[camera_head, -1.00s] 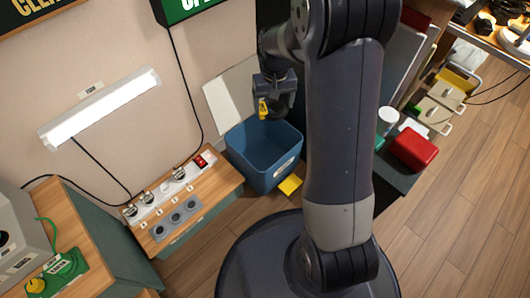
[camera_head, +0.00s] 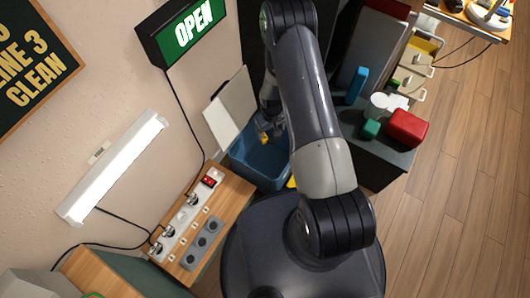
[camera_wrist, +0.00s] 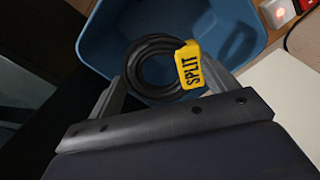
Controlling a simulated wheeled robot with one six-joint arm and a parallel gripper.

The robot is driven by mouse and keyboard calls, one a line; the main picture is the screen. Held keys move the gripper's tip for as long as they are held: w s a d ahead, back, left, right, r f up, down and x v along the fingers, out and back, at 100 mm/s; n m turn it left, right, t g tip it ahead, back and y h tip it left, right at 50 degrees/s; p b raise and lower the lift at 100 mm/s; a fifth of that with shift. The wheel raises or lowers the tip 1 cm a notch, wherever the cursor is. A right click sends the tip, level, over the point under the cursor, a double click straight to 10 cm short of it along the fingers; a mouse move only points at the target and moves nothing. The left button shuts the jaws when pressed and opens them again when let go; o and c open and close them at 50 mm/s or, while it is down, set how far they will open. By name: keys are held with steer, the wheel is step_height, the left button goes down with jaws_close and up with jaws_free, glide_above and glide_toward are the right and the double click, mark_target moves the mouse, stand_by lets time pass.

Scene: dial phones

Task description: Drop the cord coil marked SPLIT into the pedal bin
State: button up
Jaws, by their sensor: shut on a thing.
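The cord coil (camera_wrist: 150,68) is a black ring of cable with a yellow tag (camera_wrist: 189,66) reading SPLIT. In the wrist view my gripper (camera_wrist: 165,83) is shut on the coil, with a finger on each side. The blue pedal bin (camera_head: 248,174) stands on the floor with its pale lid (camera_head: 230,105) tipped up against the wall. In the wrist view the coil hangs over the open mouth of the bin (camera_wrist: 90,45). In the head view my gripper (camera_head: 268,137) is at the bin's opening, and my arm hides part of the bin.
A wooden bench with a power strip (camera_head: 183,217) and grey sockets (camera_head: 203,246) stands left of the bin. A dark cabinet at the right carries a red box (camera_head: 407,128), a white cup (camera_head: 377,104) and a blue item (camera_head: 357,84). The floor at right is clear.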

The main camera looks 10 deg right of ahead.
step_height(320, 180, down, 6)
steer(key=b, duration=0.2)
steer(key=shift+b, duration=0.4)
steer(key=o, duration=0.9)
steer(key=shift+o, duration=0.2)
step_height(320, 180, up, 11)
steer(key=p, duration=0.2)
steer(key=shift+f+p, duration=0.15)
steer(key=shift+p, duration=0.15)
steer(key=shift+f, duration=0.1)
